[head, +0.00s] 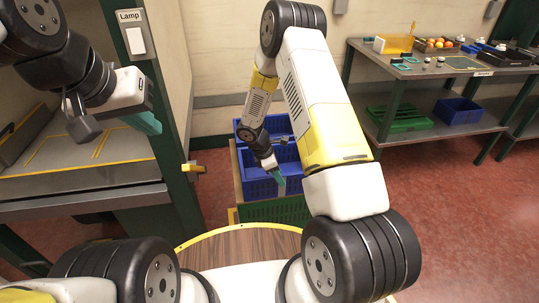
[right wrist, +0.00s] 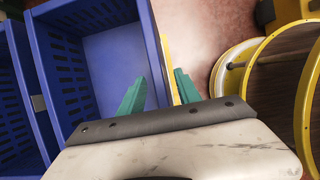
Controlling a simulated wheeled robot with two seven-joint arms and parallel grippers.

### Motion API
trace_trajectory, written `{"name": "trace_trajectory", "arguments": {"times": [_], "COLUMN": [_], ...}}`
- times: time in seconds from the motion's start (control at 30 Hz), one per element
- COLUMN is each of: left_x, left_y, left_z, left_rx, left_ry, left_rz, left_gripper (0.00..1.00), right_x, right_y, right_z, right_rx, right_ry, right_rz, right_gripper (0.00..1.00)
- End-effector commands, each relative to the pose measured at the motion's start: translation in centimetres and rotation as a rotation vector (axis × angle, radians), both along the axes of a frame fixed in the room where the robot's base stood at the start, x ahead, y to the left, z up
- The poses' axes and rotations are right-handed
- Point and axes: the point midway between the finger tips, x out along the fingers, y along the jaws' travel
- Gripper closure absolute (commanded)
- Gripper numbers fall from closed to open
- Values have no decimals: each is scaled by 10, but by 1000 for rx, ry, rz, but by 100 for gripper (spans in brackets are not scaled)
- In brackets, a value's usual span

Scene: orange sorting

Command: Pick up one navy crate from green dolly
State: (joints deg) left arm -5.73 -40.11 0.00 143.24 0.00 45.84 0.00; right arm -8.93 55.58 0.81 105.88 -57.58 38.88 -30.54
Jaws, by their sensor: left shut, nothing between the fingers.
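Two navy crates stand one behind the other low on the floor, a near crate (head: 258,187) and a far crate (head: 243,128). A green slotted base (head: 290,211), seemingly the green dolly, shows below the near one. My right gripper (head: 279,177) is at the near crate's front right. In the right wrist view, its two green fingers (right wrist: 161,93) are apart, one inside the crate (right wrist: 98,62) and one outside, with the crate's side wall between them. Whether they touch the wall is unclear. My left gripper (head: 150,122) is shut and empty, away to the left.
A green post with a lamp switch (head: 134,34) and a grey bench (head: 75,190) stand left of the crates. A metal table (head: 420,75) with a blue bin (head: 459,111) and a green tray (head: 399,119) stands at right. Red floor (head: 450,210) is clear at right.

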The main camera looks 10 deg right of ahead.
Motion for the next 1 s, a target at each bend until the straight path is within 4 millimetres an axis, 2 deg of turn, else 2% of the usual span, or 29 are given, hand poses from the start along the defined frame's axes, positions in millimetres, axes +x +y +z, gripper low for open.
{"name": "trace_trajectory", "arguments": {"times": [0.1, 0.2, 0.5, 0.7, 1.0], "left_x": [0, 0, 0, 0, 0], "left_y": [0, 0, 0, 0, 0], "left_z": [0, 0, 0, 0, 0], "left_rx": [0, 0, 0, 0, 0], "left_ry": [0, 0, 0, 0, 0], "left_rz": [0, 0, 0, 0, 0], "left_gripper": [100, 100, 100, 100, 100], "right_x": [1, 1, 2, 2, 2], "right_y": [-7, -11, -13, -14, -13], "right_z": [-19, -29, -33, -33, -33], "right_rx": [-1, -1, 0, 0, 0], "right_ry": [4, 1, 1, 0, 0], "right_rz": [-2, -2, -1, -2, -2], "right_gripper": [60, 60, 60, 99, 100]}}
